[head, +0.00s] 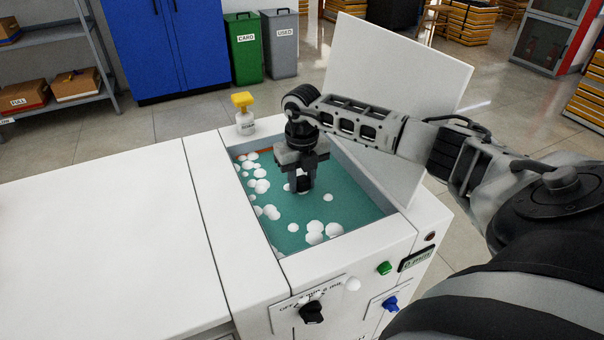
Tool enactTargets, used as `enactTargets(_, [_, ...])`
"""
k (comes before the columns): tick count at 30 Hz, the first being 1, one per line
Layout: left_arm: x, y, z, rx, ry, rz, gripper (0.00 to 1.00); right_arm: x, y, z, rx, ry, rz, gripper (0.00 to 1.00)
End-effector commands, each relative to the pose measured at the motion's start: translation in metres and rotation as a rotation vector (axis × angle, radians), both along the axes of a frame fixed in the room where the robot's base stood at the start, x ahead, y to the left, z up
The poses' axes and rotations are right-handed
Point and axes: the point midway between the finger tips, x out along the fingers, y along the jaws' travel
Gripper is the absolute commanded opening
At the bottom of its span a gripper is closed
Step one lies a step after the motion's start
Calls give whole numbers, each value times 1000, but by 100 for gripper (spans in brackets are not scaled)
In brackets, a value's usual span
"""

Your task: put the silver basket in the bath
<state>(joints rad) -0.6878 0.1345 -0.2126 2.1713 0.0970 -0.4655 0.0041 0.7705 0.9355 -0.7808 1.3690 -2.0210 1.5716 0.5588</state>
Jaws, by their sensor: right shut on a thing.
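The bath (336,209) is an open rectangular tank of green liquid with white foam clumps, set in a white machine. My right gripper (303,184) points down into the bath, over the middle of the liquid. It is shut on a small dark handle between its fingertips, at about the liquid's surface. The silver basket itself cannot be made out; whatever hangs below the dark handle is hidden by liquid and fingers. My left gripper is out of view.
The bath's white lid (388,90) stands open behind it. A yellow-topped bottle (244,115) stands at the back left rim. A bare white counter (100,250) lies to the left. Knobs and a green button (384,268) are on the front panel.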

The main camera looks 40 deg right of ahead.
Motion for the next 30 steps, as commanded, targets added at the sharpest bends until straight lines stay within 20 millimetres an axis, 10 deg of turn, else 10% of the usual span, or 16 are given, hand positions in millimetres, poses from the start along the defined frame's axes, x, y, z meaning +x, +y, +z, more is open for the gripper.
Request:
enactTargets(9, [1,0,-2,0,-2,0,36,1,0,-3,0,-2,0,0])
enactTargets(10, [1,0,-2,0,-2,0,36,0,0,-3,0,-2,0,36])
enactTargets(12, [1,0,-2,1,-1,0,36,0,0,-3,1,-1,0,56])
enactTargets(24, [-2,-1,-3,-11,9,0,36,0,0,-3,0,0,0,56])
enactTargets(30, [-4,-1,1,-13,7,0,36,1,0,35,-1,-5,0,56])
